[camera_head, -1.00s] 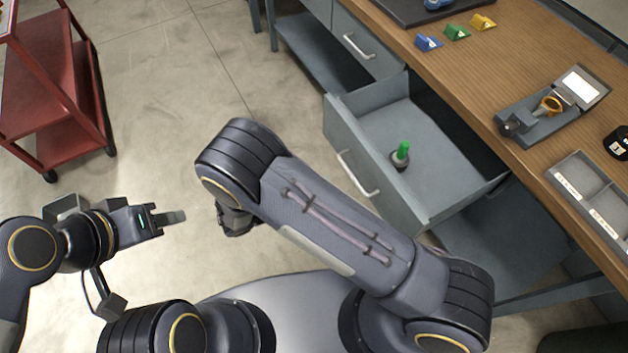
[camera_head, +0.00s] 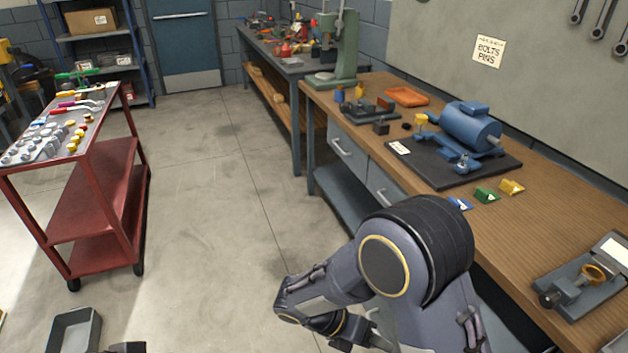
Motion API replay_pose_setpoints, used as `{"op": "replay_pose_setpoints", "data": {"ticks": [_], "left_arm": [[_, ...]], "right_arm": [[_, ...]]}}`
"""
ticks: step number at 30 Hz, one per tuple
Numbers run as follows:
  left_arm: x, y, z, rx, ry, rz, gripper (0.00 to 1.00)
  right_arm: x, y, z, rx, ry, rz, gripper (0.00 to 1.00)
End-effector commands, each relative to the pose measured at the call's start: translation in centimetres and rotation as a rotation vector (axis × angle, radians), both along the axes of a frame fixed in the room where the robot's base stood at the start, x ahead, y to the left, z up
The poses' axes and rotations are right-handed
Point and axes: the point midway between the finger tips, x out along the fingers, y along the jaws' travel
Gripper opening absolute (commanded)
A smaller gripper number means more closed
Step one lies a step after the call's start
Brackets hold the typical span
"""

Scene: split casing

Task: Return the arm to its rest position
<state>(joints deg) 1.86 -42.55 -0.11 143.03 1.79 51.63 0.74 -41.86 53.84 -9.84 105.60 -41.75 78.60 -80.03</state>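My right arm rises from the bottom edge, its big dark elbow in front of the bench. Its forearm bends left, and the wrist turns back under the elbow. My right gripper (camera_head: 372,330) is small and partly hidden low in the picture, in open air left of the arm. I cannot make out whether its fingers are apart, and I see nothing held in it. Only a dark scrap, probably of my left arm, shows at the bottom left edge.
The wooden bench (camera_head: 560,215) runs along the right, with a blue motor (camera_head: 468,130) on a black mat and a clamp fixture (camera_head: 583,285). The floor between is clear. My arm hides the lower drawer area.

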Motion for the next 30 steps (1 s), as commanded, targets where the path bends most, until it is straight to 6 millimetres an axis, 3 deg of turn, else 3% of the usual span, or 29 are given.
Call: {"op": "replay_pose_setpoints", "data": {"ticks": [1, 9, 18, 24, 30], "left_arm": [[0.0, 0.0, 0.1, 0.0, 0.0, 0.0, 0.36], [0.0, 0.0, 0.3, 0.0, 0.0, 0.0, 0.36], [0.0, 0.0, 0.6, 0.0, 0.0, 0.0, 0.36], [0.0, 0.0, 0.8, 0.0, 0.0, 0.0, 0.36], [0.0, 0.0, 0.8, 0.0, 0.0, 0.0, 0.36]], "right_arm": [[-0.5, -1.1, 1.5, 0.084, -0.068, -0.135, 0.33], [-4.6, -5.2, 7.3, 0.424, -0.415, -0.904, 0.33], [-9.4, -7.7, 12.7, 0.688, -0.734, -1.815, 0.33], [-11.7, -8.2, 15.1, 0.818, -0.862, -2.356, 0.33], [-12.6, -8.2, 16.1, 0.887, -0.899, -2.638, 0.33]]}}
